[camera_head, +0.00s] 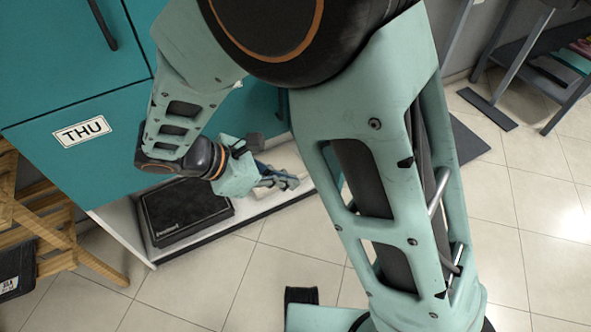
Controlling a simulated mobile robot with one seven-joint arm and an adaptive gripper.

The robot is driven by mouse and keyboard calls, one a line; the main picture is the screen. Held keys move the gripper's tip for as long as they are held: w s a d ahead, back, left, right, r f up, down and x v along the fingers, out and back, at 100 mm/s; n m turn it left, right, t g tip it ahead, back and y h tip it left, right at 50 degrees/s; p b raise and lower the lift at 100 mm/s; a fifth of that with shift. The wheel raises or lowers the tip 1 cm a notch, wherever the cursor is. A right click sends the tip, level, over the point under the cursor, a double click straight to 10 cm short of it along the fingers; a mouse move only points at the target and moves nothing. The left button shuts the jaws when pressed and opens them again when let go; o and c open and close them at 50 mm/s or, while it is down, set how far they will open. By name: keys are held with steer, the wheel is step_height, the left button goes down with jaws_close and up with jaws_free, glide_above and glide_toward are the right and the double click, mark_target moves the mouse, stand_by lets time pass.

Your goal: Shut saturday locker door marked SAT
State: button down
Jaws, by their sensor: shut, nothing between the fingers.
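A teal locker with doors fills the upper left of the head view. One door carries a white label reading THU (82,131). No SAT label shows; my arm covers much of the locker's right part, where some teal surface (262,104) shows between the arm links. I cannot tell which surface is the SAT door or how far it stands open. My gripper (291,181) is shut and empty, in front of the low white compartment (262,205) at the locker's base. I cannot tell whether it touches anything.
A black flat case (184,211) lies in the low compartment. A wooden folding stand (50,228) is at the left, a dark metal rack (535,60) at the upper right. A dark mat (468,141) lies right of my arm. Tiled floor (535,235) is open at the lower right.

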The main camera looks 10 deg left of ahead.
steer(key=w+d+f+b, duration=0.3)
steer(key=w+d+f, duration=0.1)
steer(key=d, duration=0.4)
steer(key=shift+w+d+f, duration=0.2)
steer(key=shift+w+f, duration=0.1)
steer(key=shift+f, duration=0.4)
steer(key=shift+d, duration=0.1)
